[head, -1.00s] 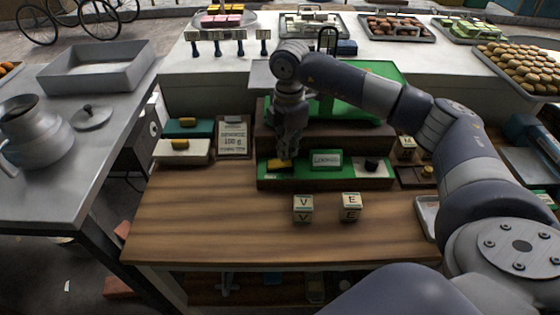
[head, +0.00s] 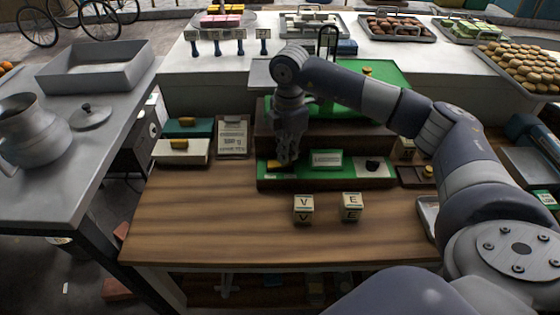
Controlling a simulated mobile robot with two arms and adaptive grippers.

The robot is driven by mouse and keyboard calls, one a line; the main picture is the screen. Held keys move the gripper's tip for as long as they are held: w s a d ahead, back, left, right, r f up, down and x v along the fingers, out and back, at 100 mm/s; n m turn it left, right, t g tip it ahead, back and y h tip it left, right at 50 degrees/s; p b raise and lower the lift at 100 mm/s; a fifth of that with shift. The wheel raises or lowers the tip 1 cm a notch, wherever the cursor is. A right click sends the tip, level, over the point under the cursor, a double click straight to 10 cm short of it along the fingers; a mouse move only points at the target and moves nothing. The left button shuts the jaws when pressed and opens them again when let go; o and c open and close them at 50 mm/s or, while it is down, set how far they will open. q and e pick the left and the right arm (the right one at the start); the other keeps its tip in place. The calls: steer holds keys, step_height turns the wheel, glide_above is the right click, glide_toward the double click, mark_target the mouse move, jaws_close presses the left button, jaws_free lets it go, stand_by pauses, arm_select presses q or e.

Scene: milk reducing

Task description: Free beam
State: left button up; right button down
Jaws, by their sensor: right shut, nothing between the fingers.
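My right gripper (head: 286,161) is shut with nothing between its fingers. It points down at the left part of a low green-topped step (head: 300,180) on the wooden bench. A small yellow piece (head: 273,164) on this step is just left of the fingertips; I cannot tell whether they touch. A green label plate (head: 327,158) and a black knob (head: 372,165) are on the same step, to the right. I cannot pick out with certainty which part is the beam. My left gripper is not in view.
A clipboard (head: 233,137) and a white block with a yellow piece (head: 181,152) are at left. The bench's front left is clear.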

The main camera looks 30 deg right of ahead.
steer(key=shift+s+f+b, duration=0.1)
steer(key=shift+f+b, duration=0.25)
steer(key=shift+f, duration=0.15)
steer(key=shift+r, duration=0.1)
steer(key=shift+r+p, duration=0.85)
steer(key=shift+r, duration=0.05)
steer(key=shift+r+p, duration=1.7)
steer(key=shift+r, duration=0.85)
steer(key=shift+f, duration=0.1)
